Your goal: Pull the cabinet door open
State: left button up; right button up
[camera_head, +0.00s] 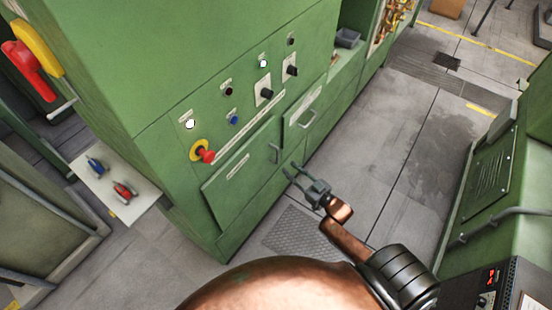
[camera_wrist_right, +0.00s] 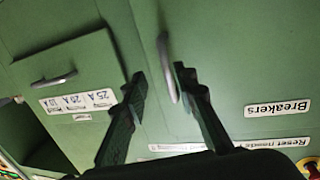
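The green cabinet (camera_head: 150,90) has a closed lower door (camera_head: 238,178) with a small metal handle (camera_head: 274,152) near its right edge. In the right wrist view this door (camera_wrist_right: 225,60) carries a "Breakers" label, and its handle (camera_wrist_right: 166,68) appears between my fingertips, closer to the right finger. My right gripper (camera_head: 292,170) is open and empty, just in front of and below the handle in the head view. It also shows in the right wrist view (camera_wrist_right: 160,75) with both fingers spread. I cannot tell whether a finger touches the handle. My left gripper is out of view.
A smaller door with its own handle (camera_head: 307,119) sits right beside it. A red emergency button (camera_head: 206,155) and several knobs are above. A shelf (camera_head: 115,185) juts out at left. Another green machine (camera_head: 500,170) stands at right, with open grey floor (camera_head: 400,150) between.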

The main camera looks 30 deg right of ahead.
aim_at(277, 162)
jog(key=w, duration=0.2)
jog(key=w+a+r, duration=0.1)
jog(key=w, duration=0.2)
jog(key=w+a+r, duration=0.1)
jog(key=w, duration=0.2)
jog(key=shift+w+a+r+b, duration=0.1)
jog(key=shift+b, duration=0.3)
grip_shut()
dwell(0.3)
